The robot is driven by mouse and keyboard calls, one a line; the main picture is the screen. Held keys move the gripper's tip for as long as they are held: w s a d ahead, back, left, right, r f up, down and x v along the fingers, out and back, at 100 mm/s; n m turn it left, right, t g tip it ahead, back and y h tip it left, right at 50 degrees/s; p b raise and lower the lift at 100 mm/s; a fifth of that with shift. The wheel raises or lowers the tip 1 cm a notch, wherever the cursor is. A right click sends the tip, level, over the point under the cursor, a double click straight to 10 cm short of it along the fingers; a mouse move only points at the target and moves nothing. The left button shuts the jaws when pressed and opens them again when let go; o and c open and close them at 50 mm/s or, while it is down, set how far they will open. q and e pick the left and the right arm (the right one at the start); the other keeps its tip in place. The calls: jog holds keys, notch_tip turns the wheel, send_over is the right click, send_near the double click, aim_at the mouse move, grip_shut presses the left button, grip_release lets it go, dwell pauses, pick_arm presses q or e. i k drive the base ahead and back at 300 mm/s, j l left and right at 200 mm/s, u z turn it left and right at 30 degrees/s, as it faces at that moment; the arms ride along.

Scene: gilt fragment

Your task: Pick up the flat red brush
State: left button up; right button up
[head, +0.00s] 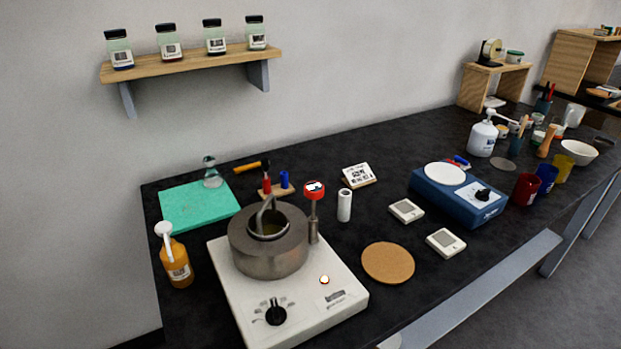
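I cannot make out a flat red brush for certain in the head view. A small red upright item (266,186) stands beside a blue one on a little wooden base behind the hotplate, and its exact kind is unclear. Small red and blue items (461,162) lie behind the blue device, too small to identify. A dark holder (543,104) with red-tipped sticks stands at the far right. Neither of my grippers is in view.
A white hotplate (345,297) with a metal pot (270,258) fills the near left of the black bench. A green mat (190,210), orange bottle (177,266), cork disc (388,263) and blue device (440,200) surround it. Several cups crowd the right end.

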aim_at(549, 98)
jog(key=i+l, duration=0.1)
jog(key=l, duration=1.9)
jog(key=i+l, duration=0.2)
jog(key=l, duration=0.2)
jog(key=i+l, duration=0.2)
jog(key=l, duration=0.15)
jog(key=i+l, duration=0.15)
jog(key=l, duration=0.25)
jog(key=i+l, duration=0.2)
jog(key=l, duration=0.15)
jog(key=i+l, duration=0.2)
jog(key=l, duration=0.2)
jog(key=i+l, duration=0.2)
jog(key=l, duration=0.2)
jog(key=i+l, duration=0.15)
jog(key=l, duration=0.2)
jog(key=i+l, duration=0.2)
jog(key=l, duration=0.2)
jog(key=i+l, duration=0.8)
jog(key=u, duration=2.4)
jog(key=z, duration=2.3)
